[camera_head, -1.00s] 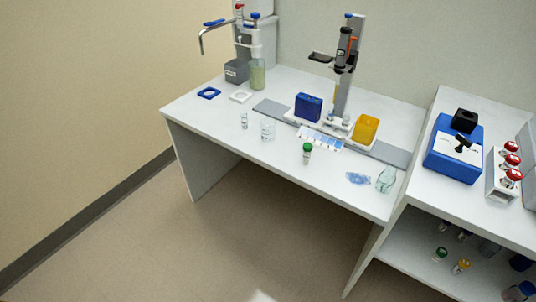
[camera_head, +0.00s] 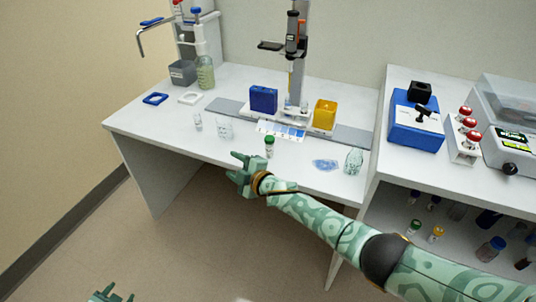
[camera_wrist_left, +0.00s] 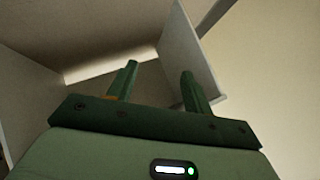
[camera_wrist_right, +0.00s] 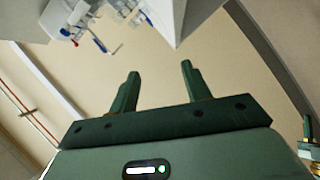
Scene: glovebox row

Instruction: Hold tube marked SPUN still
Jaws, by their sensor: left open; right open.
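A green-capped tube (camera_head: 269,147) stands upright on the white bench near its front edge. I cannot read any marking on it, so I cannot tell whether it is the one marked SPUN. My right gripper (camera_head: 234,164) is open and empty at the bench's front edge, left of the tube and apart from it. Its open fingers show in the right wrist view (camera_wrist_right: 160,72). My left gripper (camera_head: 118,294) is at the bottom left, low over the floor and far from the tube. Its fingers are open and empty in the left wrist view (camera_wrist_left: 159,76).
A small clear vial (camera_head: 197,122) and a glass beaker (camera_head: 224,129) stand left of the tube. A blue patch (camera_head: 325,165) and a clear flask (camera_head: 354,160) are to the right. A stand with blue (camera_head: 263,99) and yellow (camera_head: 325,115) boxes is behind. Capped bottles fill the lower right shelf.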

